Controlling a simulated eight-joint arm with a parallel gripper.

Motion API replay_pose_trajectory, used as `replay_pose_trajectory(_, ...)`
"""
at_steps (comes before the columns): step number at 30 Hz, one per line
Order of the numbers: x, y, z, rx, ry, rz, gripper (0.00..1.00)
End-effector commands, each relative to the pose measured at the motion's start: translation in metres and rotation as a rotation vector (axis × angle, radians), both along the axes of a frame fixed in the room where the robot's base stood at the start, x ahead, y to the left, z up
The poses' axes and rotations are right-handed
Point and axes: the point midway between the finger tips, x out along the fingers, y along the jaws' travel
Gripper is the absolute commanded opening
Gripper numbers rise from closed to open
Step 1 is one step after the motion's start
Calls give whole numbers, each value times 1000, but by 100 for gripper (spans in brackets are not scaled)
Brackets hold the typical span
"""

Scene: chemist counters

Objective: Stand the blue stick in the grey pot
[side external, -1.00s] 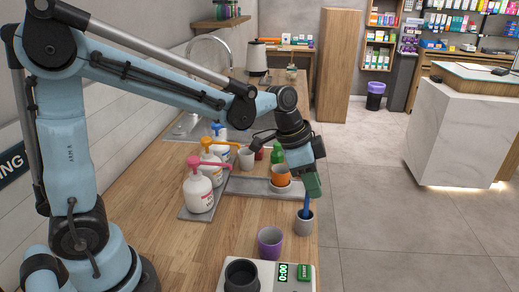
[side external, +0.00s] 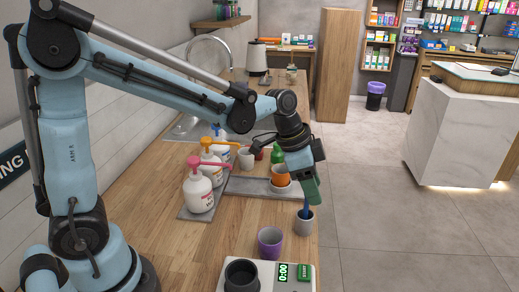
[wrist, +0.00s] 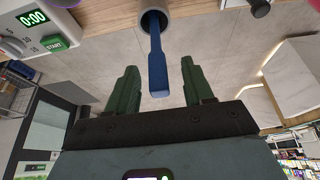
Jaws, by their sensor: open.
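The blue stick (side external: 306,210) stands in the grey pot (side external: 303,225) at the right edge of the counter. In the wrist view the blue stick (wrist: 157,65) reaches out of the grey pot (wrist: 152,19) at the top, and its free end lies between my green fingers. My gripper (wrist: 159,68) is open, with a clear gap on each side of the stick. In the side view my gripper (side external: 312,192) is just above the pot and hides the stick's top end. How deep the stick sits in the pot is hidden.
A purple cup (side external: 270,241) and a device with a 0:00 display (side external: 283,272) are nearer the camera. Pump bottles (side external: 198,193) stand to the left. The floor drops away right of the counter.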

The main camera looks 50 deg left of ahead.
Motion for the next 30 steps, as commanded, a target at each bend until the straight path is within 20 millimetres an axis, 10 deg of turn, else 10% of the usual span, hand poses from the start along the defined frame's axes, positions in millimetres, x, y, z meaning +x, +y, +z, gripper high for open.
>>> replay_pose_trajectory(30,-33,33,111,0,0,1,52)
